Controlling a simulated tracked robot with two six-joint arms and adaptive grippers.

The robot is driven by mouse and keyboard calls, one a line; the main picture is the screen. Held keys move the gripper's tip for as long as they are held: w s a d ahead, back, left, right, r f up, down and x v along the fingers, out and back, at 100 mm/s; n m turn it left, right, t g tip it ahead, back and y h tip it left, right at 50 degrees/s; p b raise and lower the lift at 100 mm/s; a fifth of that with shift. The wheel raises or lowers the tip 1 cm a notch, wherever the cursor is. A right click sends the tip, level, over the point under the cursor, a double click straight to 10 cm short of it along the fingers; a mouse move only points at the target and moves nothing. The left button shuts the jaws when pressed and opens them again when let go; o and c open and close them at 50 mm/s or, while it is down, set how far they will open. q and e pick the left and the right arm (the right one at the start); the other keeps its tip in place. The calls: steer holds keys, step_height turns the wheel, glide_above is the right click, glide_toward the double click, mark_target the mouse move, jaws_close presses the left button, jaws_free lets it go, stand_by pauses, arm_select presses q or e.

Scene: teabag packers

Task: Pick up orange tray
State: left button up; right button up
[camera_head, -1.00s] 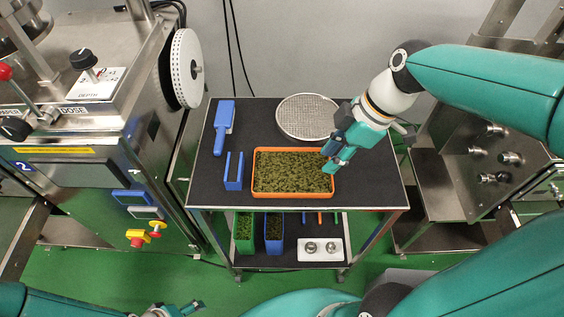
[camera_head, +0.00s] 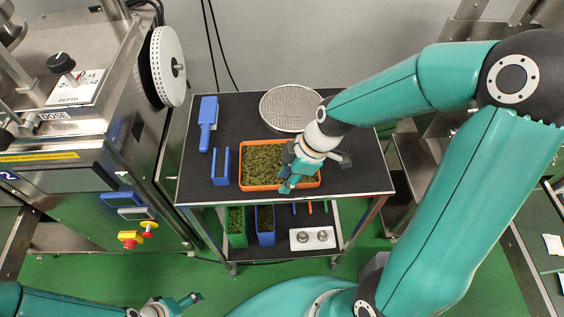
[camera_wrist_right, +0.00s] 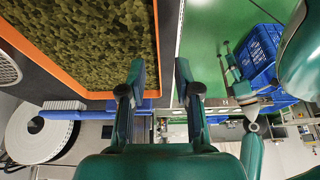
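The orange tray (camera_head: 246,186) lies on the dark top of a metal cart and is filled with green-brown loose tea. My right gripper (camera_head: 288,186) is at its front edge, right of the middle, and its arm hides the tray's right part. In the right wrist view, the right gripper (camera_wrist_right: 160,80) is open, with one finger over the tea side and one outside the orange rim (camera_wrist_right: 158,50). Nothing is held. I cannot tell how far the fingers reach down beside the rim. My left gripper (camera_head: 182,303) is low at the left, away from the cart; its opening is unclear.
A blue holder (camera_head: 220,167) stands left of the tray, with a blue scoop (camera_head: 208,122) behind it. A round mesh sieve (camera_head: 290,107) lies behind the tray. The lower shelf holds a green bin (camera_head: 237,228) and a blue bin (camera_head: 265,225). A machine stands left.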

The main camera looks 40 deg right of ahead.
steer(key=shift+x, duration=1.2)
jaws_close()
steer(key=shift+r, duration=0.1)
step_height(320, 180, up, 20)
